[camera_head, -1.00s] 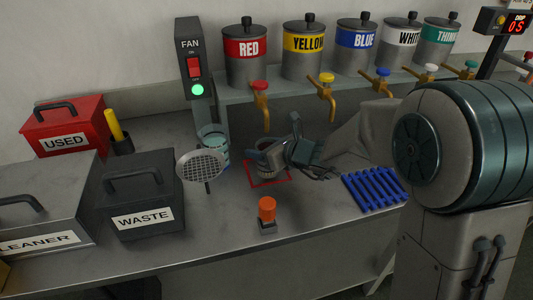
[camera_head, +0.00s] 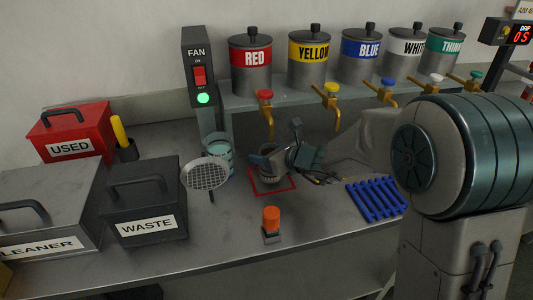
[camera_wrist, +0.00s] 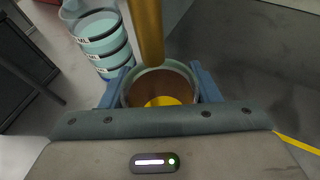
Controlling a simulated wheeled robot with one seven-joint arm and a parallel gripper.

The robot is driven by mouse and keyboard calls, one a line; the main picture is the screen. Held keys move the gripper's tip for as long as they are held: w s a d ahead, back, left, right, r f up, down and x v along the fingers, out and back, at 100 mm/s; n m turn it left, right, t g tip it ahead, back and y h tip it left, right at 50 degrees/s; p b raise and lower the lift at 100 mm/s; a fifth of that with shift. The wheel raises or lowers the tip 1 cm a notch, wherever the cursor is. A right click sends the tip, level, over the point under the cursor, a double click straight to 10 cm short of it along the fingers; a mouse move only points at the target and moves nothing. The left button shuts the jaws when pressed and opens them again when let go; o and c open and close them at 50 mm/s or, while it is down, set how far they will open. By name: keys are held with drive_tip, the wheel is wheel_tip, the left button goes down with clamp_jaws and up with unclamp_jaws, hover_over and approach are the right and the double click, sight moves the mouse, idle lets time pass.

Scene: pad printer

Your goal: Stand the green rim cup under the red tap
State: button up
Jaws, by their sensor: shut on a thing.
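My gripper (camera_wrist: 160,95) is shut on a cup, with one blue finger on each side of it. In the wrist view the cup (camera_wrist: 128,96) is upright, with a pale rim whose green is hard to make out; its inside looks brown with a yellow patch at the bottom. In the head view the cup (camera_head: 267,178) is within the red square outline (camera_head: 287,191) on the bench, partly hidden by my gripper (camera_head: 267,164). I cannot tell whether its base touches the bench. The red tap (camera_head: 265,96) is above it; a brass spout (camera_wrist: 148,30) hangs over the cup's back edge.
A stack of teal containers (camera_wrist: 97,30) is close on the left, also in the head view (camera_head: 218,148). A round mesh guard (camera_head: 206,174) and an orange-topped button (camera_head: 271,219) stand nearby. A blue rack (camera_head: 374,199) lies to the right.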

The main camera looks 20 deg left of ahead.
idle(0.3)
drive_tip(key=o, duration=1.2)
drive_tip(key=shift+d, duration=0.1)
drive_tip(key=shift+c, duration=0.2)
drive_tip(key=shift+f, duration=0.1)
drive_tip(key=p+v, duration=0.1)
drive_tip(key=v, duration=0.7)
drive_tip(key=s+d+r+n+g+h+p, duration=0.1)
drive_tip(key=s+d+r+n+h+p, duration=0.2)
drive_tip(key=s+d+n, duration=0.4)
drive_tip(key=s+d+r+n+g+h+p, duration=0.1)
drive_tip(key=s+d+r+n+h+p, duration=0.3)
drive_tip(key=d+n, duration=0.4)
drive_tip(key=s+d+r+n+g+h+p, duration=0.1)
drive_tip(key=s+d+r+n+h+p, duration=0.2)
drive_tip(key=s+d+n, duration=0.5)
drive_tip(key=s+d+h+p, duration=0.1)
drive_tip(key=d+p, duration=0.1)
drive_tip(key=d, duration=0.2)
drive_tip(key=shift+s+r+n+g+h, duration=0.3)
drive_tip(key=shift+s+r+h, duration=0.05)
drive_tip(key=shift+h, duration=0.05)
